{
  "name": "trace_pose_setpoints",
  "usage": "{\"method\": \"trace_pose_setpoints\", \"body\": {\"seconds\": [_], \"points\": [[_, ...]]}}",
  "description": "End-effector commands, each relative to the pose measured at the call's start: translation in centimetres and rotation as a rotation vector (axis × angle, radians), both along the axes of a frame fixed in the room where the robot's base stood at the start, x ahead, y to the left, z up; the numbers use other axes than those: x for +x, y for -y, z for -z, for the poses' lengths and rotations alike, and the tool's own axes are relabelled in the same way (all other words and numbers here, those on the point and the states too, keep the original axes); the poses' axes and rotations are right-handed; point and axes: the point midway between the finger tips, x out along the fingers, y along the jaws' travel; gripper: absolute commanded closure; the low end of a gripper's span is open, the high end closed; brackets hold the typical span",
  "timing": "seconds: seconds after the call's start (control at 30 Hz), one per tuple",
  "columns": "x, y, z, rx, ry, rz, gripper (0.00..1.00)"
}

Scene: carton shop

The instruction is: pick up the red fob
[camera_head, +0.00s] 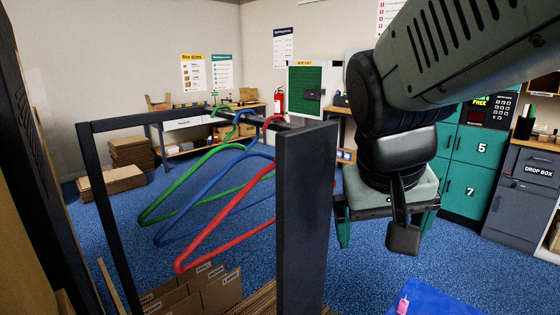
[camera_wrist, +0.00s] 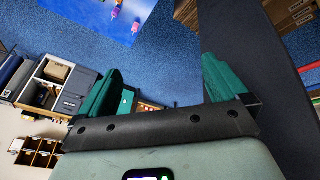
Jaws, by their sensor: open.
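A small pinkish-red item (camera_head: 403,306) lies on a blue surface (camera_head: 440,300) at the bottom edge of the head view; it may be the red fob, but it is too small to be sure. I cannot tell which is the red fob. My gripper (camera_head: 387,235) is open and empty, held above and beyond the blue surface. Its green fingers also show in the wrist view (camera_wrist: 160,75), apart from the items.
A dark rack frame (camera_head: 303,200) with green, blue and red hangers (camera_head: 225,240) stands left of my gripper. Cardboard pieces (camera_head: 200,292) are below it. Teal lockers (camera_head: 470,165) and a grey drop box (camera_head: 525,195) stand at right. Blue carpet lies between.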

Motion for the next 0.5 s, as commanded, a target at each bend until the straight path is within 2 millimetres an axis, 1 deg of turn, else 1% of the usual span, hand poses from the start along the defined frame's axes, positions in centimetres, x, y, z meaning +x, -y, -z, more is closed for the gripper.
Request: {"method": "trace_pose_setpoints", "body": {"seconds": [0.03,0.17,0.2,0.3,0.4,0.43,0.5], "points": [[-1.1,-1.2,-1.2,0.003,0.033,-0.053,0.0],[-3.9,-3.2,-3.0,0.02,0.087,-0.175,0.0],[-4.9,-2.8,-2.6,0.045,0.091,-0.149,0.0],[-6.9,-2.7,-2.3,0.099,0.112,-0.127,0.0],[-8.2,-2.8,-1.9,0.138,0.127,-0.117,0.0],[-8.5,-2.8,-1.8,0.146,0.13,-0.115,0.03],[-8.9,-2.8,-1.7,0.161,0.135,-0.113,0.14]]}}
